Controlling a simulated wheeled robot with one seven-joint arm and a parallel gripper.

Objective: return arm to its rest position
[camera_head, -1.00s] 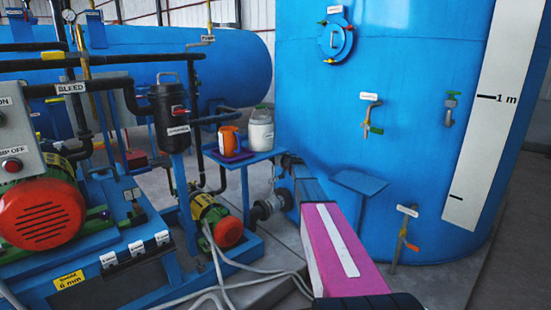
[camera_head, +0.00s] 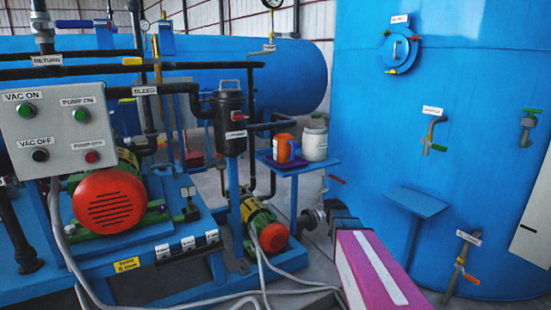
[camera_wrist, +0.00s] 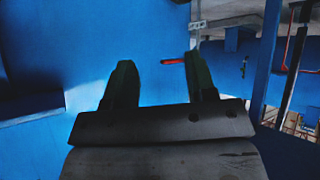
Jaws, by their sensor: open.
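My gripper (camera_wrist: 161,85) shows in the wrist view with its two dark fingers apart and nothing between them. A blue surface fills the view behind the fingers. A red-handled part (camera_wrist: 172,61) shows beyond, between the fingertips. In the head view my arm, with a magenta and white link, reaches in from the bottom right toward the space beside the big blue tank (camera_head: 375,130).
A control box (camera_head: 58,130), red-ended motor (camera_head: 108,203) and pump (camera_head: 271,235) stand at left. A blue shelf (camera_head: 417,202) and valves (camera_head: 463,262) project from the tank.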

